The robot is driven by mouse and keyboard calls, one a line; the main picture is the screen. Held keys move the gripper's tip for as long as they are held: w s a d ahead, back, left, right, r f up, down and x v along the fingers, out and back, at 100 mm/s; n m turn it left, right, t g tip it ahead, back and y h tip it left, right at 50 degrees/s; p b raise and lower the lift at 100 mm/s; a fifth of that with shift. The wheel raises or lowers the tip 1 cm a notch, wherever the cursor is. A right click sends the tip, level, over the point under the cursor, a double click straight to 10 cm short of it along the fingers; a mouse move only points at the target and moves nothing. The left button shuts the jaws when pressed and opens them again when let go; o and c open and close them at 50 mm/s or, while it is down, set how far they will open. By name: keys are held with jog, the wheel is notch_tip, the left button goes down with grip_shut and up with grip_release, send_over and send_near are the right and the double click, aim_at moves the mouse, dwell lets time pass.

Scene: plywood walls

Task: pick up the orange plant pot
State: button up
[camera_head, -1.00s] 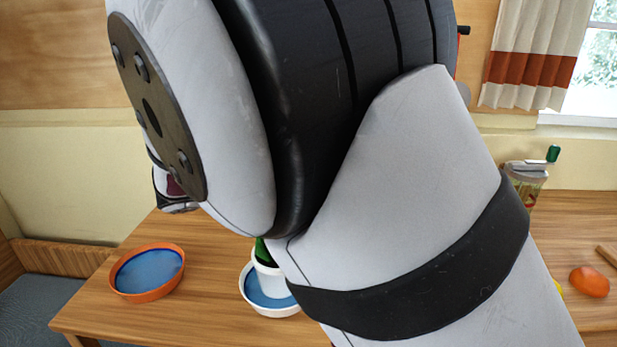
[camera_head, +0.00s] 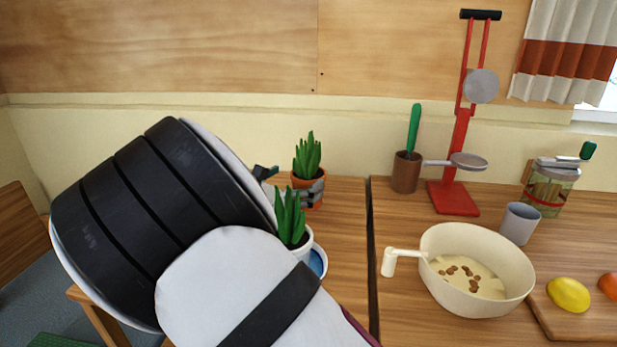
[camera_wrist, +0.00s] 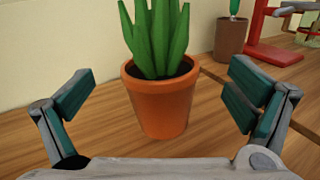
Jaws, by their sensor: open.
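The orange plant pot (camera_wrist: 162,103) holds a green spiky plant and stands upright on the wooden table. In the wrist view it sits between the two spread fingers of my gripper (camera_wrist: 158,103), with a gap on each side. In the head view the orange pot (camera_head: 314,201) is at the back of the table, partly covered by grey finger parts. My gripper (camera_head: 287,184) shows there only in part, since my arm hides most of it. It is open and empty.
A white pot with a plant (camera_head: 297,244) stands on a blue-and-white dish (camera_head: 318,262) in front, close to my arm. A brown pot (camera_head: 405,172), red stand (camera_head: 453,195), cream bowl (camera_head: 450,290) and grey cup (camera_head: 519,223) stand right. The wall is close behind.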

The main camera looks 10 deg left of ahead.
aim_at(305, 137)
jog(key=shift+x, duration=2.7)
jog(key=c, duration=1.6)
jog(key=shift+c, duration=1.1)
jog(key=shift+r, duration=0.2)
jog(key=r, duration=0.9)
jog(key=shift+s+a+r+p, duration=0.2)
jog(key=shift+s+a+p, duration=0.05)
jog(key=shift+a+p, duration=0.15)
jog(key=s+a+f+n+t+y+p, duration=0.2)
jog(key=s+a+n+y+p, duration=0.3)
jog(key=s+a, duration=1.8)
jog(key=a+y+p, duration=0.2)
jog(key=a+p, duration=0.1)
jog(key=p, duration=0.1)
jog(key=shift+a, duration=0.3)
